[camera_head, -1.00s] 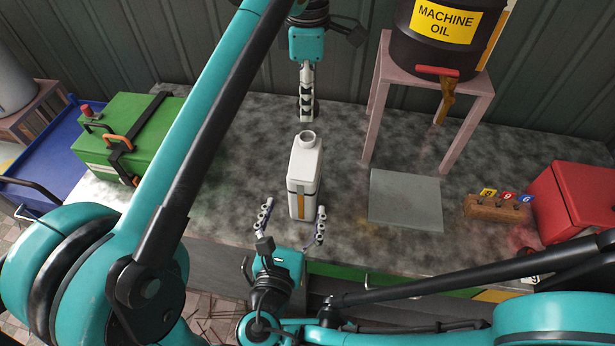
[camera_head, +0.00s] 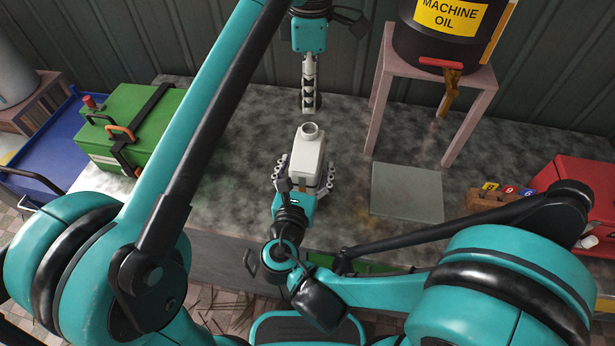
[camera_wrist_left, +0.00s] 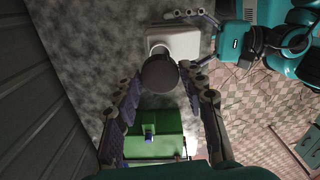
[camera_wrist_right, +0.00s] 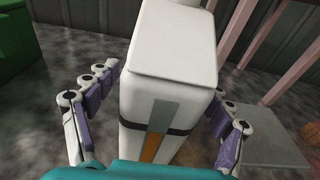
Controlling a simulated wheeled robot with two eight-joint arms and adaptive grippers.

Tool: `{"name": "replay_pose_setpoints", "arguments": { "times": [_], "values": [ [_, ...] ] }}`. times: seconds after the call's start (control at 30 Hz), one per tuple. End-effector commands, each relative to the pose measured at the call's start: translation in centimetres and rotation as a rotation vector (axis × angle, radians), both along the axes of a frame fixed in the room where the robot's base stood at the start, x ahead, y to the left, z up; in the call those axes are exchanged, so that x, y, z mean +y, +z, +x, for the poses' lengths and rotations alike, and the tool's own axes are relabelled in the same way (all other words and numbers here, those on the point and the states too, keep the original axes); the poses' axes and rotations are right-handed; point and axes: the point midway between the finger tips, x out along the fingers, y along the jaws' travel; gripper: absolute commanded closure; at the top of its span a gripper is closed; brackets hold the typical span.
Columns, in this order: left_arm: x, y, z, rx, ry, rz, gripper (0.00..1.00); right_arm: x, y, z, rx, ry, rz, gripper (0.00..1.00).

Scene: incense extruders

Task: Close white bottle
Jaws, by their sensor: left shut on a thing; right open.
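The white bottle (camera_head: 309,157) stands upright on the bench with its neck bare and open at the top. It also shows in the left wrist view (camera_wrist_left: 181,42) and fills the middle of the right wrist view (camera_wrist_right: 172,50), with a grey and orange stripe. My left gripper (camera_head: 308,106) points down behind the bottle, apart from it, shut on a dark round cap (camera_wrist_left: 159,73). My right gripper (camera_head: 303,178) is open, with one finger on each side of the bottle's lower part; gaps show between fingers and bottle in the right wrist view.
A green case (camera_head: 132,120) stands on the bench at left, near a blue cart (camera_head: 45,165). A pink stand (camera_head: 379,105) holds a machine oil drum at the back right. A grey plate (camera_head: 407,192) lies right of the bottle; a red box (camera_head: 567,182) stands farther right.

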Motion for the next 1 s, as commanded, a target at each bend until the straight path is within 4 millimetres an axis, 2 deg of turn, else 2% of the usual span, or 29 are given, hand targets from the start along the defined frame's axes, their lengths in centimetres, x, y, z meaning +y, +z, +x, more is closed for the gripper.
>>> {"name": "replay_pose_setpoints", "arguments": {
  "times": [0.13,0.4,0.47,0.7,0.83,1.0],
  "values": [
    [0.0,0.0,0.0,0.0,0.0,0.0,0.7,-0.2,-0.1,0.7,0.0,-0.001,0.0,0.19],
    [0.0,0.0,0.0,0.0,0.0,0.0,0.7,-0.2,-0.1,0.7,0.0,0.0,0.0,0.19],
    [0.0,0.0,0.0,0.0,0.0,0.0,0.7,-0.2,-0.1,0.7,0.0,0.0,0.0,0.32],
    [0.0,0.0,0.0,0.0,0.0,0.0,0.7,-0.2,-0.1,0.7,0.0,0.0,0.0,0.95],
    [0.0,-0.5,0.0,0.0,0.0,0.0,0.7,-0.2,-0.1,0.7,0.0,0.0,0.0,0.96],
    [0.0,-3.1,0.1,0.0,0.0,0.0,0.7,-0.2,-0.1,0.7,0.0,0.0,0.0,0.96]
  ]
}}
